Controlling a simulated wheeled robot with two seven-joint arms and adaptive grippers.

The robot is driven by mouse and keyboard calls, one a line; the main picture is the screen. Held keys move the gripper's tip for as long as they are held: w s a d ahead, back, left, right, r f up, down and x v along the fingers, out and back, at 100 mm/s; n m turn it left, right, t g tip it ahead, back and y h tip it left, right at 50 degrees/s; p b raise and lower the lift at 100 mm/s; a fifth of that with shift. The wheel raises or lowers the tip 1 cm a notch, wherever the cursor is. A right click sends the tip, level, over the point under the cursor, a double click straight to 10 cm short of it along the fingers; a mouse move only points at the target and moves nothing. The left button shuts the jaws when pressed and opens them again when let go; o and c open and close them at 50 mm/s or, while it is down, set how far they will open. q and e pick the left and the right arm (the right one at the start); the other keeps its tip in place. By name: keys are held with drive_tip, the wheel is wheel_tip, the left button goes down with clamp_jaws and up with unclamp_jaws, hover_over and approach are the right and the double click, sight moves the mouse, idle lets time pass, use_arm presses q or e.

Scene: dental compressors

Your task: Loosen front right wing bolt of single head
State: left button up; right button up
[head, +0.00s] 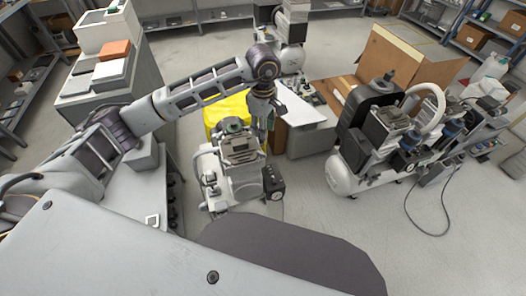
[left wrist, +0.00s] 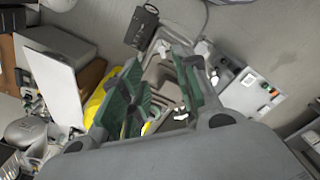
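The single-head compressor (head: 245,186) stands on the floor in the middle of the head view, with a light tank, a dark head on top and a black box (head: 273,182) at its right. My left gripper (head: 264,125) points down beside the upper right of the compressor head. In the left wrist view my left gripper (left wrist: 164,75) has its green-padded fingers apart. Parts of the compressor show between and beyond them, and its black box (left wrist: 143,27) is above. Nothing is visibly gripped. I cannot make out the front right wing bolt. My right gripper is not in view.
A larger compressor (head: 342,176) stands to the right, with a cable on the floor. A yellow item (head: 225,108) and a cardboard box (head: 400,55) are behind. A grey cabinet (head: 118,80) is at the left. The floor between the two compressors is clear.

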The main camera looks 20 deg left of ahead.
sight(263, 153)
use_arm(q)
wheel_tip(263, 153, down, 13)
idle(0.8)
clamp_jaws()
